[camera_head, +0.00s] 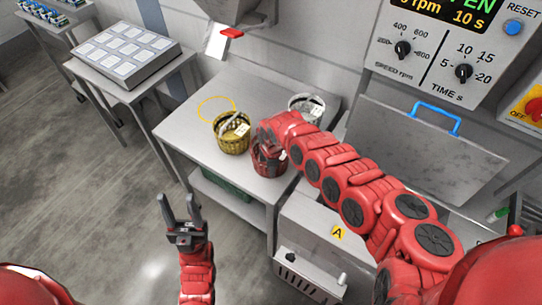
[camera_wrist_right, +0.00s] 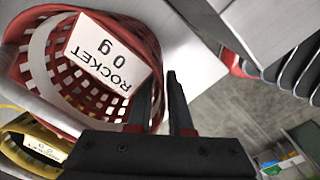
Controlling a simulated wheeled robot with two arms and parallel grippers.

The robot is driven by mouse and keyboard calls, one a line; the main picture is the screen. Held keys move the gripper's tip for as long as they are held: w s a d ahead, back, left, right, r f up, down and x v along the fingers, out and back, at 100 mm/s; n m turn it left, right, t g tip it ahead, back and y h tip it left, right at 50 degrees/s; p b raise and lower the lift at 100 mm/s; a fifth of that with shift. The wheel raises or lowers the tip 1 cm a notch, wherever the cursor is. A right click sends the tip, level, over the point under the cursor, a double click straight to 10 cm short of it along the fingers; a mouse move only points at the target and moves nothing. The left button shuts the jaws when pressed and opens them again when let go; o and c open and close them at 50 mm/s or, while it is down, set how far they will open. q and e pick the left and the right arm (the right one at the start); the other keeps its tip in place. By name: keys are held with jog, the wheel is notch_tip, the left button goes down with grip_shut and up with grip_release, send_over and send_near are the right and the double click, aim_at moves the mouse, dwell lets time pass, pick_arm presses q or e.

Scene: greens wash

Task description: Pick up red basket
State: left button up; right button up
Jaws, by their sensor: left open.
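The red basket (camera_head: 268,160) stands on the metal table, partly hidden by my right gripper (camera_head: 270,146). In the right wrist view the red basket (camera_wrist_right: 148,38) fills the upper left, with a white handle band and a card reading "ROCKET 0 g". My right gripper (camera_wrist_right: 162,68) is at its rim. Its two dark fingers are apart, with the basket's edge at or between them; I cannot tell whether they press on it. My left gripper (camera_head: 177,197) is open and empty, low in front of the table and away from the basket.
A yellow basket (camera_head: 232,134) with a raised handle stands to the left of the red one. A grey-white basket (camera_head: 306,107) is behind it to the right. The metal table (camera_head: 190,128) has bare room at its left. A machine with a lid (camera_head: 425,150) is at the right.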

grip_shut()
dwell(1.3)
